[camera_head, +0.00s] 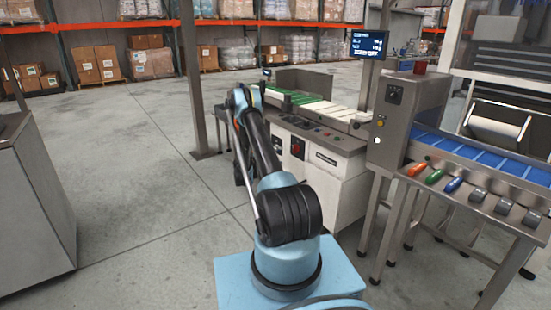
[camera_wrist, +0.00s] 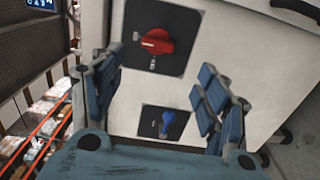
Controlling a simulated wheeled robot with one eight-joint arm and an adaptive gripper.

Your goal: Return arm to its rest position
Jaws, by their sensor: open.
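My gripper (camera_wrist: 160,82) is open in the wrist view, with its blue-grey fingers spread to left and right and nothing between them. It faces the pale side of a machine. Beyond the fingers, a red rotary switch (camera_wrist: 158,41) sits on a dark plate in the upper middle. A small blue knob (camera_wrist: 167,122) sits on a second dark plate lower down, between the fingers in the picture. In the head view my arm reaches forward beside the weighing machine (camera_head: 340,185), and the gripper itself is not clearly visible there.
The machine's front carries a red switch (camera_head: 297,147). A blue-belted conveyor (camera_head: 470,155) stands to the right, with coloured handles on its near rail. A grey cabinet (camera_head: 35,200) stands at left. A post (camera_head: 192,80) rises behind my arm. Floor (camera_head: 140,180) at left is clear.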

